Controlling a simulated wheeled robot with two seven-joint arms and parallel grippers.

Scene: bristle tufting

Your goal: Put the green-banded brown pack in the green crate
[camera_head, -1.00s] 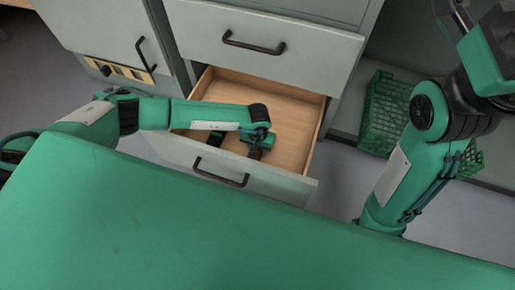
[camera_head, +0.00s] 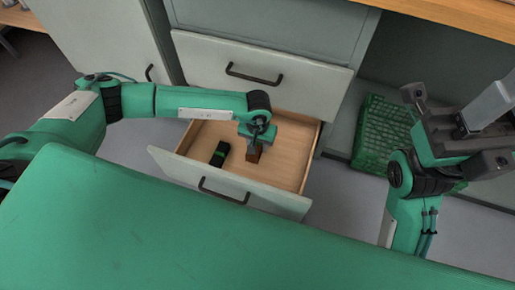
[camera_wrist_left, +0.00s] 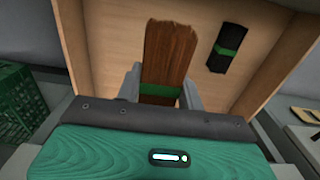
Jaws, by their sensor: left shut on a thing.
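The brown pack (camera_wrist_left: 171,50) has a green band and stands out between the fingers of my left gripper (camera_wrist_left: 160,92) in the left wrist view. In the head view my left gripper (camera_head: 258,138) is shut on this brown pack (camera_head: 254,154) over the open drawer; whether the pack touches the drawer floor is hard to tell. The green crate (camera_head: 385,135) is a lattice crate at the right, beneath the bench, partly hidden by my right arm. My right gripper (camera_head: 470,120) is up at the right edge, away from the drawer; its jaw opening is unclear.
A black pack with a green band (camera_head: 220,153) lies in the wooden-floored drawer (camera_head: 285,165), left of the brown pack. A wooden worktop (camera_head: 460,18) is above the crate.

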